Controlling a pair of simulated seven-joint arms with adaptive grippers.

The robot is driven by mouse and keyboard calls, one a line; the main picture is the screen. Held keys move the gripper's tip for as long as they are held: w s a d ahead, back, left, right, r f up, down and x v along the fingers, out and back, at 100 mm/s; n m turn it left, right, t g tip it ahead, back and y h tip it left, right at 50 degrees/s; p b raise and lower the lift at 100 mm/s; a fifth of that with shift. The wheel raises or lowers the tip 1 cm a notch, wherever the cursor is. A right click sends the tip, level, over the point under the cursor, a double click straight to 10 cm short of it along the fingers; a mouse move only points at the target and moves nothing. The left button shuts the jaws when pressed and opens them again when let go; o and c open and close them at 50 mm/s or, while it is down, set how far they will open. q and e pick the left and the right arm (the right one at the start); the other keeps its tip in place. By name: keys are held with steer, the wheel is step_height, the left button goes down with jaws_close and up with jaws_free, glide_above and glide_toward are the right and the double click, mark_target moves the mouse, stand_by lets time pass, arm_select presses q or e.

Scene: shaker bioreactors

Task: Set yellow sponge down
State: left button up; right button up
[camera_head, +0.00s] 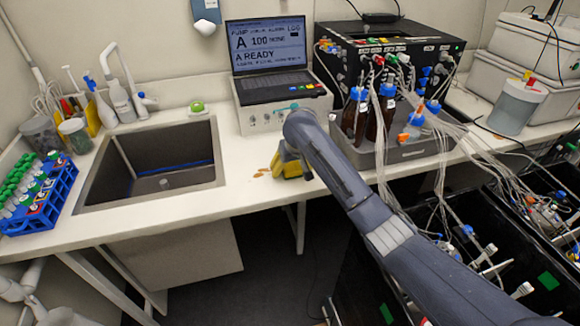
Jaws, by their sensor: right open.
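The yellow sponge (291,169) is at the worktop, right of the sink and in front of the laptop. It is partly hidden by my right arm. My right gripper (284,160) is right at the sponge, pointing down, with its jaws open. The wrist covers much of the fingers, so I cannot tell whether they touch the sponge. Small orange-brown bits (262,174) lie on the worktop just left of the sponge.
The sink (150,165) opens to the left, with a green-topped item (197,107) behind it. A laptop (270,60) stands on a control box behind. Brown bottles (355,115) in a grey tray and many tubes are to the right. The worktop's front edge is close to the sponge.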

steer(key=c, duration=0.9)
steer(key=shift+c, duration=0.2)
steer(key=shift+r, duration=0.15)
